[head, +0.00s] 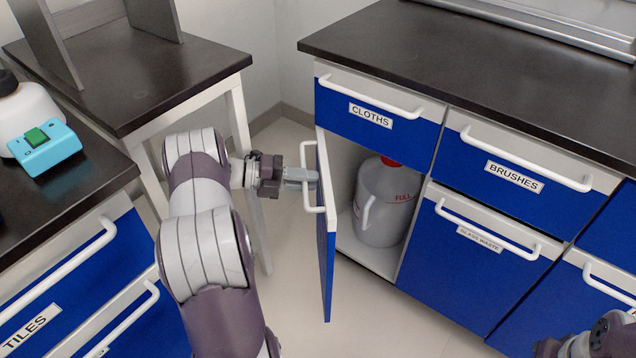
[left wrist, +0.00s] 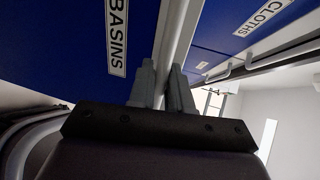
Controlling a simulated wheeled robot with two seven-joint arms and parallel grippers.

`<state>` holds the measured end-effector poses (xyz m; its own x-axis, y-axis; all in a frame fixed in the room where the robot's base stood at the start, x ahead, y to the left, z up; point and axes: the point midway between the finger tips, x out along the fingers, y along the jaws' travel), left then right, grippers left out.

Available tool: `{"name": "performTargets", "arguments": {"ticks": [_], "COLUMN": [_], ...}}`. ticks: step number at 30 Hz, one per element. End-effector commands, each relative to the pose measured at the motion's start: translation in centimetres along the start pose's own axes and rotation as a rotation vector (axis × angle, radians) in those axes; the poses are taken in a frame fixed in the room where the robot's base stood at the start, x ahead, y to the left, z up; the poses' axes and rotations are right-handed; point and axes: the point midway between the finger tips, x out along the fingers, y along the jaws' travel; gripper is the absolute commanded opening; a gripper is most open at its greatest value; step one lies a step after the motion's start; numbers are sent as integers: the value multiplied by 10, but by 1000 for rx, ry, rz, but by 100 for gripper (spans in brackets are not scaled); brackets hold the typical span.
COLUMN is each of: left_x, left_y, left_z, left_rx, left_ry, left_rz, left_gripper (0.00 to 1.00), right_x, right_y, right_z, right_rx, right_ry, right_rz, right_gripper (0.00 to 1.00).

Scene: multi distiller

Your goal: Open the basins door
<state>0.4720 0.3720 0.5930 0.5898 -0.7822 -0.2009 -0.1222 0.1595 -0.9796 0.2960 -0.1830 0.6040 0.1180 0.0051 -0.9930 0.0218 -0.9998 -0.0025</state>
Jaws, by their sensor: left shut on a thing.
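The basins door (head: 325,220) stands swung out from its cabinet in the head view, seen nearly edge-on. Its white bar handle (head: 308,178) is on the side facing left. My left gripper (head: 305,178) is shut on this handle. In the left wrist view the two fingers (left wrist: 164,85) close on either side of the white handle bar (left wrist: 178,40), next to the BASINS label (left wrist: 117,38) on the blue door. Inside the open cabinet a grey jug (head: 384,205) with a red cap is visible. My right gripper (head: 590,340) shows only in part at the bottom right.
The CLOTHS drawer (head: 375,110) is above the open cabinet. The BRUSHES drawer (head: 520,175) and GLASS WASTE door (head: 480,250) are to its right, shut. A black-topped table (head: 150,75) and TILES drawers (head: 60,290) stand left. Floor (head: 390,325) in front is clear.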

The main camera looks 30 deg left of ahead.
Motion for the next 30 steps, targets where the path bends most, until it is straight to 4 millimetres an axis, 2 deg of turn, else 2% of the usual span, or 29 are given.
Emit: {"name": "performTargets", "arguments": {"ticks": [9,22,23,24,30], "left_x": [-12,-13,-13,-13,-13], "left_y": [4,4,4,4,3], "left_z": [4,4,4,4,4], "left_rx": [15,17,17,17,17], "left_ry": [77,85,85,85,84], "left_rz": [1,1,1,1,0], "left_gripper": [0,0,22,34,34], "right_x": [8,8,8,8,8], "right_y": [0,0,0,0,0], "right_z": [1,1,1,1,1], "right_rx": [0,0,0,0,0], "right_ry": [0,0,0,0,0], "right_rz": [0,0,0,0,0], "right_gripper": [0,0,0,0,0]}}
